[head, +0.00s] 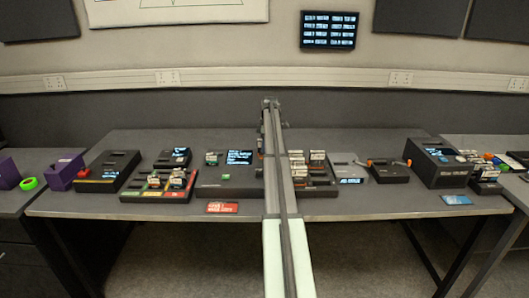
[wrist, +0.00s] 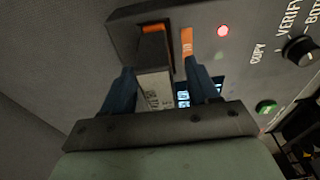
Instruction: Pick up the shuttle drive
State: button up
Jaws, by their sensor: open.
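What looks like the shuttle drive (wrist: 155,90) is a pale, labelled block in the wrist view, standing at a dark slot with an orange strip (wrist: 155,28) at its far end. My gripper (wrist: 158,74) is open, with one dark blue finger on each side of the block. Whether either finger touches it I cannot tell. The slot is in a dark grey panel (wrist: 235,70) with a red light, a mode knob (wrist: 300,48) and a green button. In the head view my arm hides part of the dark console (head: 225,180), and the fingers cannot be made out.
On the table (head: 130,207) are a tray with coloured strips (head: 165,195), a red card (head: 222,208), a grey unit (head: 347,166), a box with orange ends (head: 388,172) and a large dark unit (head: 440,165). The front edge is mostly clear.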

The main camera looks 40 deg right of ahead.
jog(key=shift+f, duration=0.55)
grip_shut()
